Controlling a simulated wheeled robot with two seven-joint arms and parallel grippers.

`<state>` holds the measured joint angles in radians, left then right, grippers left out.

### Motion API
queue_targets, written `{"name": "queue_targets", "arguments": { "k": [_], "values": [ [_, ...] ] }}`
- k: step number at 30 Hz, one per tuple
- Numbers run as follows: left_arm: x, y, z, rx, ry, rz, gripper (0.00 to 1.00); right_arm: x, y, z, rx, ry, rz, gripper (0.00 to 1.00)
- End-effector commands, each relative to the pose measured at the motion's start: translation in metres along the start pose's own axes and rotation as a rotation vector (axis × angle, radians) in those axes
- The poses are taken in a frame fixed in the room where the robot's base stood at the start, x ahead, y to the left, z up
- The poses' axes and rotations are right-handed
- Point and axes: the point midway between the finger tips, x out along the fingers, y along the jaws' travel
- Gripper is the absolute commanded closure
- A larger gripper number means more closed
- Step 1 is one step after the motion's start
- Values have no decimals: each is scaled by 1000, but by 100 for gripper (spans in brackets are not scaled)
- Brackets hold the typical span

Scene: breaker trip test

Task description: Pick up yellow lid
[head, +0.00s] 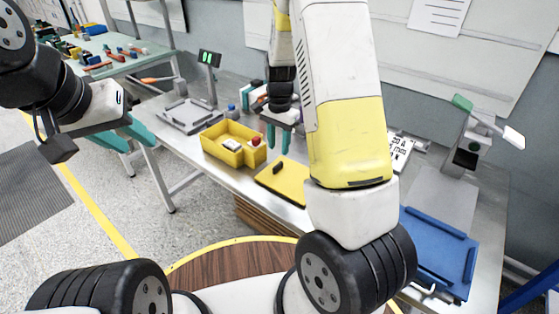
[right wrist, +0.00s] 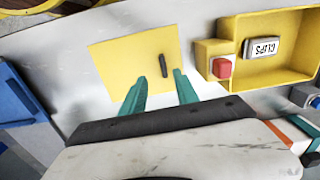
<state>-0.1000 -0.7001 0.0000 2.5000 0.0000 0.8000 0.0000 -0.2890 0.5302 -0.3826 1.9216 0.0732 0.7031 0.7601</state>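The yellow lid (head: 290,184) is a flat plate with a dark upright handle (head: 277,168). It lies on the grey workbench, partly hidden by my right arm in the head view. In the right wrist view the lid (right wrist: 118,62) lies just beyond the fingertips, its handle (right wrist: 163,65) near the gap between them. My right gripper (head: 279,143) has its teal fingers apart and empty, as the right wrist view (right wrist: 153,82) also shows. My left gripper (head: 122,137) is away from the bench, left of it, with its teal fingers apart and nothing visible between them.
A yellow bin (head: 213,150) beside the lid holds a labelled block (head: 232,145); a red button (head: 256,140) sits at its corner. A grey tray (head: 188,118) lies left, a blue tray (head: 428,246) right. A stand (head: 466,152) is at the back right.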

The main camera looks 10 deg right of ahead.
Motion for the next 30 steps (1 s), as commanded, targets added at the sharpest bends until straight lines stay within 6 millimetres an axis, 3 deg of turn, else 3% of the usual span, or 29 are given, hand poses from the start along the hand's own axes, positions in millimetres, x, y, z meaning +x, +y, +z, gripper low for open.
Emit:
{"name": "queue_targets", "arguments": {
  "k": [21, 29, 30],
  "values": [
    [0, 0, 0, 0, 0, 0, 64, 88, -8, -8, 23, 4, 22, 64],
    [0, 0, 0, 0, 0, 0, 64, 90, -8, -8, 22, 4, 21, 64],
    [0, 0, 0, 0, 0, 0, 64, 90, -8, -8, 22, 4, 21, 68]
  ]
}}
